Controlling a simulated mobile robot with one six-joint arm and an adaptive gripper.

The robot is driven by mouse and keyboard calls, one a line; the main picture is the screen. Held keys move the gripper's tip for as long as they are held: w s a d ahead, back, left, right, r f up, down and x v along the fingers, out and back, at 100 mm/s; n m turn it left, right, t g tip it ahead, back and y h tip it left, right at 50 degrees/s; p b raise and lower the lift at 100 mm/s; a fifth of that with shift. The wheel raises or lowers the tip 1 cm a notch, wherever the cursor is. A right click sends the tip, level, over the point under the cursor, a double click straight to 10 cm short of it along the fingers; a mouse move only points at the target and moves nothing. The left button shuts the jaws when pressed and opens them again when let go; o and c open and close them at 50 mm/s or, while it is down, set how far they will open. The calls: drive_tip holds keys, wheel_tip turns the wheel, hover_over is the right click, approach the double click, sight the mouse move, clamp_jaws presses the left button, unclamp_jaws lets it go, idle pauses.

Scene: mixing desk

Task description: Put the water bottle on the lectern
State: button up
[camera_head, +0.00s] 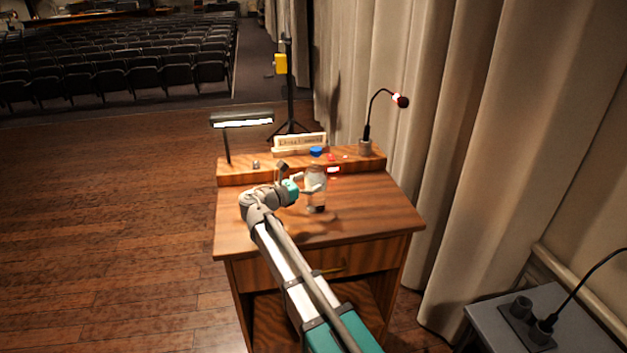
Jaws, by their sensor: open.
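The jaws are open. Whether the fingers touch the bottle is too small to tell. The bottle's left edge is partly hidden by the gripper.
On the back ledge are a reading lamp (241,122), a name plate (300,142) and a gooseneck microphone (369,120). A curtain (470,150) hangs close on the right. A grey table (535,325) with a socket block stands at lower right. Floor on the left is clear.

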drive_tip(key=v, duration=1)
idle(0.6)
